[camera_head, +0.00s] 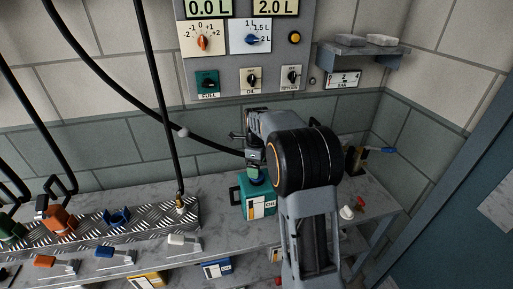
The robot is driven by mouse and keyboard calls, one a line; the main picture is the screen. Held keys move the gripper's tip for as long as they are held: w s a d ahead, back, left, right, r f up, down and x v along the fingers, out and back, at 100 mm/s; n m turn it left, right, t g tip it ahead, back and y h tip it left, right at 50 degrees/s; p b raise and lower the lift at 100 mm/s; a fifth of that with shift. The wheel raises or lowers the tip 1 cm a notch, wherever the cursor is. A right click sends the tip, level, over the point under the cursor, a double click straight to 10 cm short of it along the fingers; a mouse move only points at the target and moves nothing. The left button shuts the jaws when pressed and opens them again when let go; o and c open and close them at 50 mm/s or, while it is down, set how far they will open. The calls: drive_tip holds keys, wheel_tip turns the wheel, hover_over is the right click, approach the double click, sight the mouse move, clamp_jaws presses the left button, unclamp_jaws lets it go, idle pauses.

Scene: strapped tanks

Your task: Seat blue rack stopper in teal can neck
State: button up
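The teal can (258,203), with a white, yellow and dark label, stands on the grey bench near the middle. My gripper (256,168) is right above its top, pointing down, partly hidden by my own arm. A small dark blue piece (257,180) shows between my gripper and the can top; it looks like the blue stopper. It is too small to tell whether it is in the neck or only above it. The fingers are too small and covered to tell whether they are open or shut on it.
A tread-plate rack (150,222) at left holds an orange piece (56,220), a blue holder (117,217) and a hanging hose nozzle (181,205). A control panel (245,50) is on the wall behind. Small red and white items (347,212) lie right of my arm.

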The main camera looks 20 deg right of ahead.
wheel_tip(320, 180, up, 11)
idle(0.4)
idle(0.4)
drive_tip(key=f+n, duration=0.1)
drive_tip(key=n, duration=0.1)
drive_tip(key=f+n, duration=0.1)
drive_tip(key=n, duration=0.2)
drive_tip(key=f+n, duration=0.1)
drive_tip(key=n, duration=0.2)
drive_tip(key=shift+s+a+f, duration=0.15)
drive_tip(key=shift+s+f, duration=0.2)
drive_tip(key=shift+f, duration=0.05)
drive_tip(key=s+a+f+n+t, duration=0.1)
drive_tip(key=s+a+n+t, duration=0.1)
drive_tip(key=s+a+n, duration=0.3)
drive_tip(key=s+a+f+n+t, duration=0.1)
drive_tip(key=s+a+n, duration=0.4)
drive_tip(key=s+n, duration=0.8)
drive_tip(key=s+f, duration=0.1)
drive_tip(key=s, duration=0.2)
drive_tip(key=shift+s+a+t, duration=0.15)
drive_tip(key=shift+s+t, duration=0.05)
drive_tip(key=shift+t, duration=0.2)
